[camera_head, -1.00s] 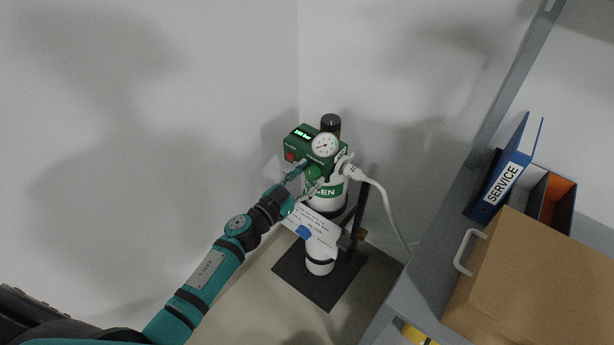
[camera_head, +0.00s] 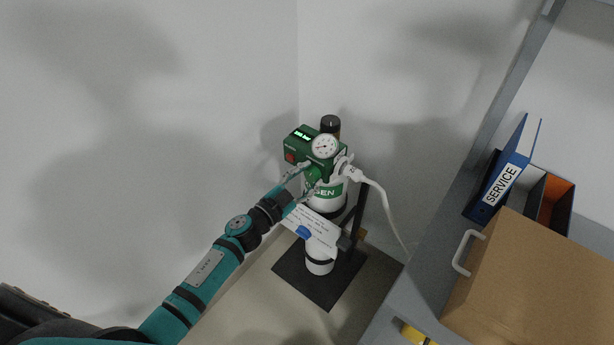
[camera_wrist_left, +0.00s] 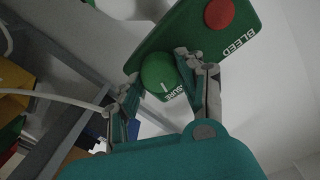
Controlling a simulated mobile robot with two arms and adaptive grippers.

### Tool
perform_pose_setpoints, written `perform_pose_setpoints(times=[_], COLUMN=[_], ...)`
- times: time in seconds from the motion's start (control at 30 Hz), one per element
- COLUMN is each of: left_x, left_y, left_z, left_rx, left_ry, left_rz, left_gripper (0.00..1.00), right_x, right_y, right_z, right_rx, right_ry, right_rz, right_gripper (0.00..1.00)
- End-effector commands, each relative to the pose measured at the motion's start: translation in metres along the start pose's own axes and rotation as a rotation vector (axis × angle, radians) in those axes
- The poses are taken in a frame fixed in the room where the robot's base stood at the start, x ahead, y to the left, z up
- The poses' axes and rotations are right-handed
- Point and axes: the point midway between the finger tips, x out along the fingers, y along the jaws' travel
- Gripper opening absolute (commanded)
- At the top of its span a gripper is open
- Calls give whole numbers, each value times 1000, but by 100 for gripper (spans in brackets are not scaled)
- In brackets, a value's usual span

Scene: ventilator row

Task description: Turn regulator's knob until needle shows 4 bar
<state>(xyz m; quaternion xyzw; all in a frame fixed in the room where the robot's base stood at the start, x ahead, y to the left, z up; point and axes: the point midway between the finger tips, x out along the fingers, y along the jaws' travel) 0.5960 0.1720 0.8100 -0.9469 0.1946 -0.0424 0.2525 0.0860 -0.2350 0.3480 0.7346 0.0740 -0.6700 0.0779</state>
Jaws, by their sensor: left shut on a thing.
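The green regulator (camera_head: 300,144) sits on the white oxygen cylinder (camera_head: 322,196) in the corner. Its round white gauge (camera_head: 325,146) faces up, but the needle is too small to read. The green pressure knob (camera_wrist_left: 162,80) with a white mark shows in the left wrist view, below the red bleed button (camera_wrist_left: 219,13). My left gripper (camera_head: 307,181) comes in from the lower left. In the left wrist view its fingers (camera_wrist_left: 158,82) are shut on the knob, one on each side. My right gripper is in neither view.
A white hose (camera_head: 384,200) runs from the regulator down to the right. A paper sheet (camera_head: 312,227) hangs on the cylinder, over a black base plate (camera_head: 326,290). A grey shelf (camera_head: 420,240) at right holds a cardboard box (camera_head: 540,290) and a blue service binder (camera_head: 505,178).

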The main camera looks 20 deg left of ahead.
Motion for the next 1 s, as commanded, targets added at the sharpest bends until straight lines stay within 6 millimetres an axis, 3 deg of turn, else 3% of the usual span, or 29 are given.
perform_pose_setpoints(times=[1.0], left_x=[0], left_y=[4], left_z=[0], left_rx=[965], left_ry=[-50], left_rz=[12], left_gripper=[6], right_x=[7], right_y=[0], right_z=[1], right_rx=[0], right_ry=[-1], right_rz=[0], right_gripper=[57])
